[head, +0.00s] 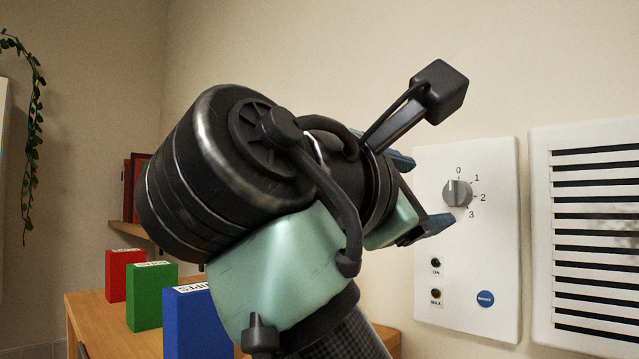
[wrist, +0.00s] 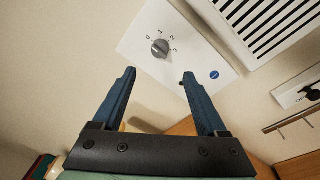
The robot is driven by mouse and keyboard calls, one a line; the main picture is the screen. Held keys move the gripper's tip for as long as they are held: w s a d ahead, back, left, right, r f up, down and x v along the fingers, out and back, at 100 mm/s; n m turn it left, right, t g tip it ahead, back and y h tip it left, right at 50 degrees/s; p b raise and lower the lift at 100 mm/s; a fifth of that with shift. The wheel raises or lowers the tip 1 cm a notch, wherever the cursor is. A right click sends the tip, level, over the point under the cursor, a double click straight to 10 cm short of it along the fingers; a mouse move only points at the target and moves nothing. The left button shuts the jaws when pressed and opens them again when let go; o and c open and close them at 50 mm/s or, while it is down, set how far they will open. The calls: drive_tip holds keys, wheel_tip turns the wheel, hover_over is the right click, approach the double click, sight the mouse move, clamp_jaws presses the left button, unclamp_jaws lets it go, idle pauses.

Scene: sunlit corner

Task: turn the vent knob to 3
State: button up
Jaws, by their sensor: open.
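The vent knob (head: 457,193) is a round grey dial on a white wall panel (head: 465,300), with marks 0, 1, 2 and 3 around its upper and right side. Its pointer line faces up toward 0. The knob also shows in the wrist view (wrist: 160,48), beyond my fingertips and roughly centred between them. My gripper (head: 420,192) is open and empty, left of the knob in the head view. Its two blue fingers show spread apart in the wrist view (wrist: 159,75), not touching the knob. The numerals are small in the wrist view.
A slatted vent grille (head: 590,230) is on the wall to the right. Red (head: 125,275), green (head: 152,296) and blue (head: 190,322) boxes stand on a wooden surface at lower left.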

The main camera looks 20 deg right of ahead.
sight(452, 195)
drive_tip(key=p+x, duration=0.6)
drive_tip(key=x, duration=0.5)
drive_tip(key=shift+r, duration=0.15)
drive_tip(key=shift+w+d+p, duration=0.3)
drive_tip(key=shift+f, duration=0.2)
clamp_jaws()
